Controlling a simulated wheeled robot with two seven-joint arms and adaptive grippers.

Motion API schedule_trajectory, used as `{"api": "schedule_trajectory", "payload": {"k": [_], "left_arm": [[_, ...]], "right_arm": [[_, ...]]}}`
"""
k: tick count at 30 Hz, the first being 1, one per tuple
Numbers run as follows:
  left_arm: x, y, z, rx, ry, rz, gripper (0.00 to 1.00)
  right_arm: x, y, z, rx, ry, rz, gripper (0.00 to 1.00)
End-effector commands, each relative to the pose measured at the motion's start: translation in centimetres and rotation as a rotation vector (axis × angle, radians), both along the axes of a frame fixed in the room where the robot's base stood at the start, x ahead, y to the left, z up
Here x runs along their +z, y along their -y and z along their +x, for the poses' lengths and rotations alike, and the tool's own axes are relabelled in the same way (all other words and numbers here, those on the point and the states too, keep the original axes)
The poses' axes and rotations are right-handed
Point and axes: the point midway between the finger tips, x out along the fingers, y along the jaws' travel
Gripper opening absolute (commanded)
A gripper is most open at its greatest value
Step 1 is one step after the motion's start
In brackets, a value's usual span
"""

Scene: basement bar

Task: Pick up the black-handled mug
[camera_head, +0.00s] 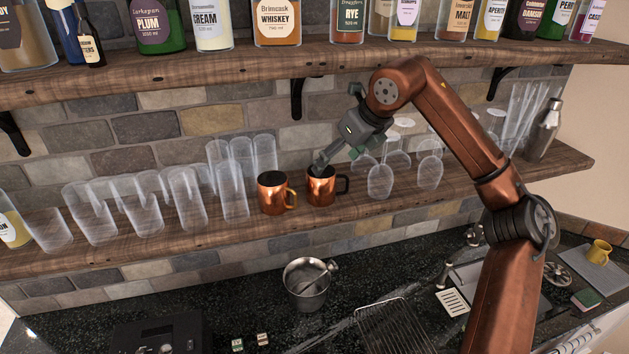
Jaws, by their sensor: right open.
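The black-handled mug (320,191) is copper and stands upright on the lower wooden shelf, with its dark handle on its right side. A second copper mug (272,196) with a gold-coloured handle stands just left of it. My right gripper (320,165) reaches in from the right, pointing down and left, with its fingertips at the rim of the black-handled mug. It is open. The fingers overlap the mug's opening, and I cannot tell whether they touch it or whether one is inside. My left gripper is not in view.
Clear glasses (233,190) crowd the lower shelf (340,212) left of the mugs. Stemmed glasses (380,181) stand close on the right, beneath my right arm. The upper shelf (230,58) holds bottles. Below, the dark counter holds a metal bucket (306,290) and a wire rack (390,328).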

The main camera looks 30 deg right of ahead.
Motion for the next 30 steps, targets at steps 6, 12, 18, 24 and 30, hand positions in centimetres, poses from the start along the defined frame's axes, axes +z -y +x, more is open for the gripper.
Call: {"api": "schedule_trajectory", "payload": {"k": [6, 12, 18, 24, 30], "left_arm": [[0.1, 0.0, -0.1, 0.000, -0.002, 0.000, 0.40], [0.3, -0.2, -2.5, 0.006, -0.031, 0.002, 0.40], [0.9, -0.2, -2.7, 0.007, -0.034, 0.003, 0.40], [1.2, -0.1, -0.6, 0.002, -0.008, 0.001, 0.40], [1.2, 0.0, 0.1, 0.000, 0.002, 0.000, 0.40]], "right_arm": [[-1.5, 0.1, 0.7, -0.005, -0.002, -0.001, 0.77], [-3.3, -0.2, 1.5, -0.006, -0.002, -0.001, 0.77], [-5.8, -1.0, 2.8, -0.006, -0.002, 0.000, 0.77], [-6.8, -1.1, 3.5, -0.004, 0.000, 0.000, 0.77], [-6.8, -1.2, 3.5, -0.002, 0.000, 0.000, 0.75]]}}
